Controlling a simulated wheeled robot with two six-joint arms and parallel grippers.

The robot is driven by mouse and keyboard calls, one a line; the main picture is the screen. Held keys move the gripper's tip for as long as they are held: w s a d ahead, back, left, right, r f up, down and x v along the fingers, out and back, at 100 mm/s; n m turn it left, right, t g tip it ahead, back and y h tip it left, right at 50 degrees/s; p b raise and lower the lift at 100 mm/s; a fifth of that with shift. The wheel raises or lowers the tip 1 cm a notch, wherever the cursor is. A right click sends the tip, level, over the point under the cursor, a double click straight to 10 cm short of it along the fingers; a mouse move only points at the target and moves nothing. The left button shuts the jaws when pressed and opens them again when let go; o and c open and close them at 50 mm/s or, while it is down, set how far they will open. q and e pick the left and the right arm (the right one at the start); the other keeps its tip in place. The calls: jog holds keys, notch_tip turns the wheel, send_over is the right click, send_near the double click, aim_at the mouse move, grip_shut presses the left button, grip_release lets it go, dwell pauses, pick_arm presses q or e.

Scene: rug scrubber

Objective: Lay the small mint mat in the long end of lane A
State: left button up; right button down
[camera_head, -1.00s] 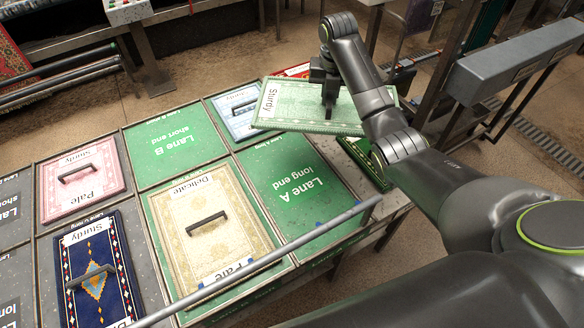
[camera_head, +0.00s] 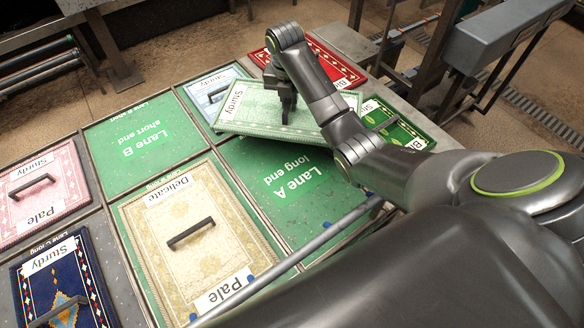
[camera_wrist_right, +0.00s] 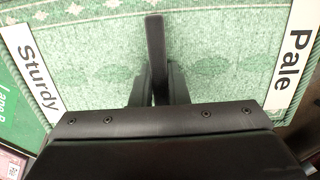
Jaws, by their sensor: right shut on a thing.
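The small mint mat (camera_head: 255,112) has a pale patterned border and a "Sturdy" label. My right gripper (camera_head: 287,112) is shut on its black handle and holds it tilted above the panels. In the right wrist view the mint mat (camera_wrist_right: 220,60) fills most of the picture, with "Sturdy" and "Pale" labels. There the right gripper (camera_wrist_right: 155,85) grips the handle. The green "Lane A long end" panel (camera_head: 300,205) is bare where it shows. The mat overhangs its far edge and hides part of it. My left gripper is not in view.
A cream "Delicate, Pale" mat (camera_head: 160,235) lies left of the Lane A panel. The green "Lane B short end" panel (camera_head: 135,145) is empty. A light blue mat (camera_head: 205,90), a red mat (camera_head: 335,70) and a dark green mat (camera_head: 400,130) lie around. A grey rail (camera_head: 320,240) crosses the near edge.

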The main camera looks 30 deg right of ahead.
jog(key=s+a+r+m+p, duration=0.5)
jog(key=s+r+m+p, duration=0.25)
jog(key=s+p, duration=0.5)
jog(key=shift+m+g, duration=0.3)
jog(key=shift+m, duration=0.25)
jog(key=f, duration=0.9)
jog(key=f+b, duration=0.1)
jog(key=f, duration=0.3)
jog(key=shift+s+a+f, duration=0.2)
jog(key=shift+a+f, duration=0.05)
jog(key=shift+f, duration=2.5)
jog(key=c, duration=1.8)
grip_release()
jog(key=shift+f, duration=0.15)
jog(key=o, duration=0.4)
